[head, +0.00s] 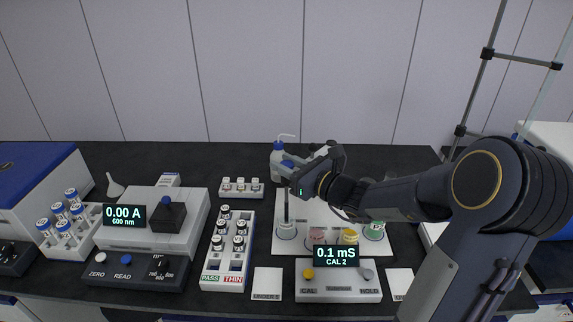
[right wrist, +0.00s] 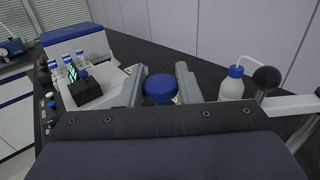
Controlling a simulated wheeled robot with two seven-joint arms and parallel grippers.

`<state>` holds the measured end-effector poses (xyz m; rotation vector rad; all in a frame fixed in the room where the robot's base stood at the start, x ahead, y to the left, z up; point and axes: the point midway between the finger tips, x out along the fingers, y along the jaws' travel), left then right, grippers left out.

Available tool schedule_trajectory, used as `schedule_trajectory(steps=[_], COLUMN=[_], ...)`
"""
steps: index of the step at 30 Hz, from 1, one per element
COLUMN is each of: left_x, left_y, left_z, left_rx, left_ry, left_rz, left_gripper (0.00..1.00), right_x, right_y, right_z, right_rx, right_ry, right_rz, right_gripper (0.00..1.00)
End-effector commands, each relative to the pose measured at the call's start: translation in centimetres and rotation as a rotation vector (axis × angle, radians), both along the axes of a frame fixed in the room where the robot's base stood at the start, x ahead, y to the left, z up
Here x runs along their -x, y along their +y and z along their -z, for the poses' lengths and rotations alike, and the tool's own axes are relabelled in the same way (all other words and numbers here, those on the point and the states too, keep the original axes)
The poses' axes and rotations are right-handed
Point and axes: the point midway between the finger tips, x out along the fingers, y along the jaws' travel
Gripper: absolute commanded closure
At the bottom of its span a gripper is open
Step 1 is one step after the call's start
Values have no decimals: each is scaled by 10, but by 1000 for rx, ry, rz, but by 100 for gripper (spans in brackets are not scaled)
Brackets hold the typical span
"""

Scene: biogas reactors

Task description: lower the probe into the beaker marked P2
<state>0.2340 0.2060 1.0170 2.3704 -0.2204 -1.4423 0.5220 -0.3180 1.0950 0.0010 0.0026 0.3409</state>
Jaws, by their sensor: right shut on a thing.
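My right gripper (head: 287,168) is shut on the blue-topped probe (head: 286,200) and holds it upright above the white board (head: 292,207). The probe's blue cap (right wrist: 159,88) sits between the two fingers (right wrist: 161,92) in the right wrist view. The thin grey shaft points down at the leftmost beaker (head: 287,232), which looks clear; I cannot tell if the tip is inside its rim. To the right stand a pink beaker (head: 317,237), a yellow beaker (head: 350,237) and a green beaker (head: 374,231). Their marks are too small to read. My left gripper is not in view.
A meter (head: 338,284) reading "0.1 mS CAL 2" stands in front of the beakers. A white wash bottle (head: 278,160) is behind the gripper, also in the right wrist view (right wrist: 232,86). A vial rack (head: 212,272) and a photometer (head: 150,225) stand left.

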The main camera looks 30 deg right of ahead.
Motion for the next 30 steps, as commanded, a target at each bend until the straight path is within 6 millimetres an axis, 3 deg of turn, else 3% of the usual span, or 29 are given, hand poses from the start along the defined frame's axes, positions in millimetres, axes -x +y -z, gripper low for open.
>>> schedule_trajectory(steps=[3, 9, 21, 22, 27, 30], left_x=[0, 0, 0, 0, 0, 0], left_y=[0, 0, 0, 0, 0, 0], left_z=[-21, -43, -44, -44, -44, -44], left_rx=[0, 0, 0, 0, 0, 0], left_ry=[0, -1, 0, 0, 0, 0], left_rz=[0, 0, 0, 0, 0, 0], left_gripper=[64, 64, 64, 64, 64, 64], right_x=[0, 0, -1, -1, 0, 0], right_y=[0, 0, -1, -1, -1, -1], right_z=[-34, -74, -83, -83, -82, -81], right_rx=[3, 2, 0, 0, 0, 1], right_ry=[-7, -7, -12, -13, -9, -7], right_rz=[0, 0, 1, 1, 1, 1], right_gripper=[100, 100, 100, 68, 48, 48])
